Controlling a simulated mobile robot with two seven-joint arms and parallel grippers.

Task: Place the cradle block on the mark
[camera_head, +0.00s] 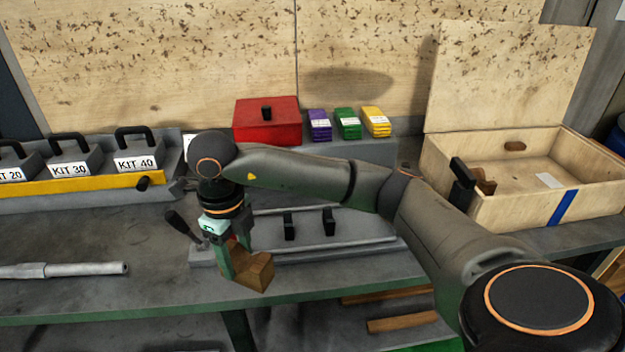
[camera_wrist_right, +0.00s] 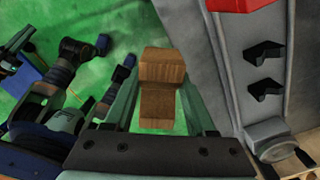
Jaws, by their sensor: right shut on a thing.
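My right gripper (camera_head: 238,262) is shut on a brown wooden cradle block (camera_head: 252,271). It holds the block in front of the grey bench fixture, near the bench's front edge. In the right wrist view the stepped block (camera_wrist_right: 161,70) sits between the two green fingers, with green floor behind it. A second brown block (camera_head: 486,187) is partly visible inside the open wooden box (camera_head: 520,213) at the right. I cannot make out a clear placing mark; a pale rectangle (camera_head: 549,181) lies inside the box. My left gripper does not show in the head view.
The grey fixture (camera_head: 345,246) carries two black V-shaped pieces (camera_head: 290,225) and a lever at its left. A grey shaft (camera_head: 75,269) lies on the bench at left. Kit cases (camera_head: 140,158), a red box (camera_head: 267,121) and coloured packs (camera_head: 347,123) stand at the back.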

